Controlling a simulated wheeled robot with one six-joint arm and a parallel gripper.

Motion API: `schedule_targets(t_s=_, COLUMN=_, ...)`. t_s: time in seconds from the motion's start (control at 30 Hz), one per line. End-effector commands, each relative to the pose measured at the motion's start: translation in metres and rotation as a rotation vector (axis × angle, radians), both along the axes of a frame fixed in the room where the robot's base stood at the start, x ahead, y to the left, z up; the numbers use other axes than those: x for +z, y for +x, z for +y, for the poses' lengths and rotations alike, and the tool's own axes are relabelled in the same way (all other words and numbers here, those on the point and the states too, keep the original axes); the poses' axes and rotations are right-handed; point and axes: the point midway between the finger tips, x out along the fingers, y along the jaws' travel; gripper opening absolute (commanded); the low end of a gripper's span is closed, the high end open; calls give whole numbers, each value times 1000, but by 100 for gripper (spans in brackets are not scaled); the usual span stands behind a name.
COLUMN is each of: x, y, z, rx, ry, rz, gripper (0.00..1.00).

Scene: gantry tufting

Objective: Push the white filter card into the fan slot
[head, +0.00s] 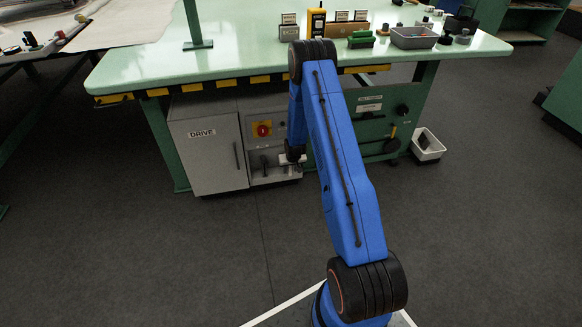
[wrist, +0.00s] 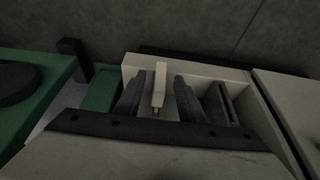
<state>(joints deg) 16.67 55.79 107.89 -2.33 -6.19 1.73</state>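In the wrist view a narrow cream-white piece (wrist: 159,85), which looks like the filter card, stands upright in a pale grey housing (wrist: 190,66). Two dark grey upright shapes flank it with thin gaps; I cannot tell whether they are my fingers or parts of the housing. A dark slot-like opening (wrist: 222,104) lies to their right; I cannot tell whether it is the fan slot. In the head view my arm reaches down to the grey control panel (head: 262,150), with its dark end (head: 294,153) near the panel's right edge. My fingertips are not clear there.
The grey DRIVE cabinet (head: 207,152) stands left of the panel, under the pale green tabletop (head: 245,50). A green panel (head: 372,105) with black knobs is on the right. A white bin (head: 428,146) sits on the floor beyond it. The floor before the cabinet is clear.

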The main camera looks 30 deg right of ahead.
Motion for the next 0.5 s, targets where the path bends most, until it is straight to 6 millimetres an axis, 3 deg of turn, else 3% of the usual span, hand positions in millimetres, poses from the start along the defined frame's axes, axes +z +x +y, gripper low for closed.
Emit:
schedule_targets(t_s=0.2, x=-15, y=5, z=-2, rx=0, ry=0, rz=0, gripper=36)
schedule_targets(t_s=0.5, x=-17, y=6, z=-2, rx=0, ry=0, rz=0, gripper=36)
